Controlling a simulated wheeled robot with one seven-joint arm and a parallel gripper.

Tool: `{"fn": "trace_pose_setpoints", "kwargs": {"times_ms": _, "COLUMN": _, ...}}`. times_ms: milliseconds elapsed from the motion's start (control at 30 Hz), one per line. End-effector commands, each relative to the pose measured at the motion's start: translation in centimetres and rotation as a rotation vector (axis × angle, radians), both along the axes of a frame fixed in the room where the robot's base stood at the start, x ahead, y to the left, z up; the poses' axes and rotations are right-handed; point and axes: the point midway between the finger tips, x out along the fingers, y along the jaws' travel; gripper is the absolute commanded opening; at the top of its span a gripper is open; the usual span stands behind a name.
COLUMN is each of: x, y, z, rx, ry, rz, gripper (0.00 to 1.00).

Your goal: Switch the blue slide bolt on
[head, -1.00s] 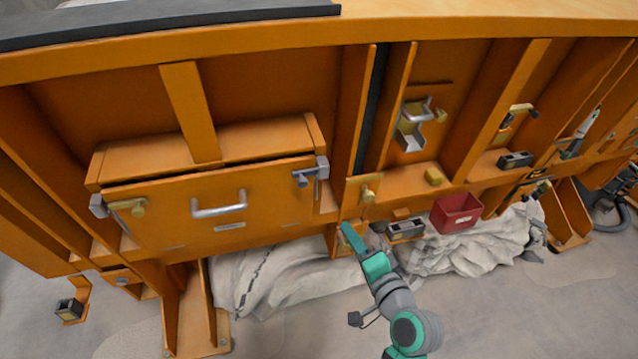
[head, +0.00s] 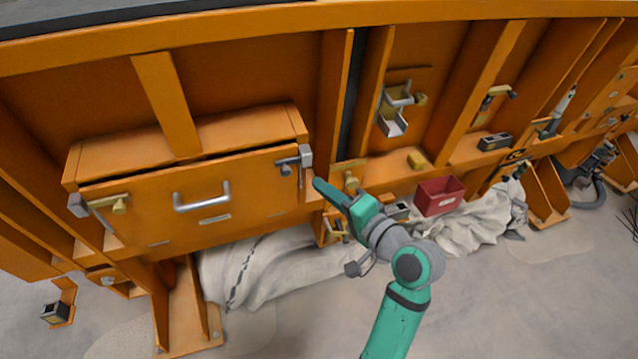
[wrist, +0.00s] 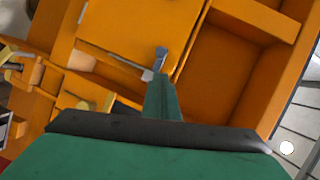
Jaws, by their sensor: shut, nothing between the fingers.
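The blue slide bolt (head: 287,166) is a small blue-grey bar with a knob at the upper right corner of the orange drawer front. Its grey bracket (head: 305,156) sits at the drawer's right edge. My gripper (head: 318,184) is shut and empty, its tip just right of and below the bolt in the head view. In the wrist view, the closed fingers (wrist: 161,84) point at the grey-blue bolt piece (wrist: 161,56), which shows just beyond their tips. I cannot tell whether they touch.
The drawer has a grey handle (head: 203,196) and a yellow-knobbed bolt (head: 113,205) at its left. A red bin (head: 440,196) and grey box (head: 397,211) stand further right. Pale cloth lies below.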

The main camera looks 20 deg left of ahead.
Motion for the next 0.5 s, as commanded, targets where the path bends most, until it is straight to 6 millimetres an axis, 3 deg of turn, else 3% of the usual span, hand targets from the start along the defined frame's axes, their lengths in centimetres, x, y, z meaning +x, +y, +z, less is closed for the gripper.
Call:
{"fn": "trace_pose_setpoints", "kwargs": {"times_ms": 300, "x": 3.2, "y": 4.4, "z": -0.4, "rx": 0.000, "ry": 0.000, "rz": 0.001, "gripper": 0.00}}
{"fn": "trace_pose_setpoints", "kwargs": {"times_ms": 500, "x": 4.6, "y": 6.1, "z": -0.6, "rx": -0.001, "ry": 0.001, "rz": 0.000, "gripper": 0.00}}
